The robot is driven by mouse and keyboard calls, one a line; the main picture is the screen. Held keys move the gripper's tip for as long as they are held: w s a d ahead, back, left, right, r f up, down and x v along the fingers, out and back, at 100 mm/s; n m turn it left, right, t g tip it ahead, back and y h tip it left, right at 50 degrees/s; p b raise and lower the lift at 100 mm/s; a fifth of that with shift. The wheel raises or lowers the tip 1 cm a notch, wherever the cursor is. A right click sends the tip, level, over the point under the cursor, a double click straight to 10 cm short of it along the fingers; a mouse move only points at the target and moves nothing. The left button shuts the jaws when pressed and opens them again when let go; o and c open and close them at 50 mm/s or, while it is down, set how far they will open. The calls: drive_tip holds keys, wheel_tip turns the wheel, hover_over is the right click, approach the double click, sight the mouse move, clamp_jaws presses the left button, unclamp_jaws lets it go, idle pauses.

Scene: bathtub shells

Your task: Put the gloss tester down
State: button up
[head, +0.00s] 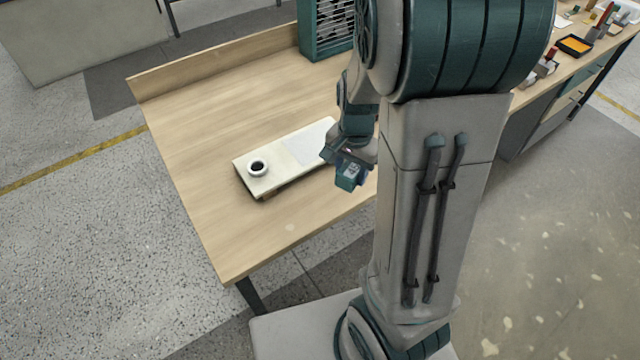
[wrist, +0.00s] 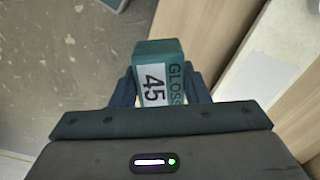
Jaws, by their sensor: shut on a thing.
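In the head view the gloss tester (head: 350,177) hangs from my gripper (head: 350,160) near the front edge of the wooden table (head: 200,115), to the right of a pale board. In the wrist view, speckled floor and the table's edge show behind it. Its underside is hidden, and I cannot tell its exact height.
A green slatted unit (head: 325,28) stands at the back. The table's left and front left are bare. Another bench with small items (head: 575,45) is at upper right.

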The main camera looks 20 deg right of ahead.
drive_tip(key=w+a+f, duration=0.2)
drive_tip(key=a, duration=0.1)
drive_tip(key=w+a+f, duration=0.1)
drive_tip(key=a+f, duration=0.1)
drive_tip(key=shift+w+a, duration=0.25)
drive_tip(key=shift+w, duration=0.05)
drive_tip(key=shift+f, duration=2.05)
drive_tip(key=shift+f, duration=0.2)
drive_tip(key=o, duration=0.9)
drive_tip(key=shift+r, duration=0.1)
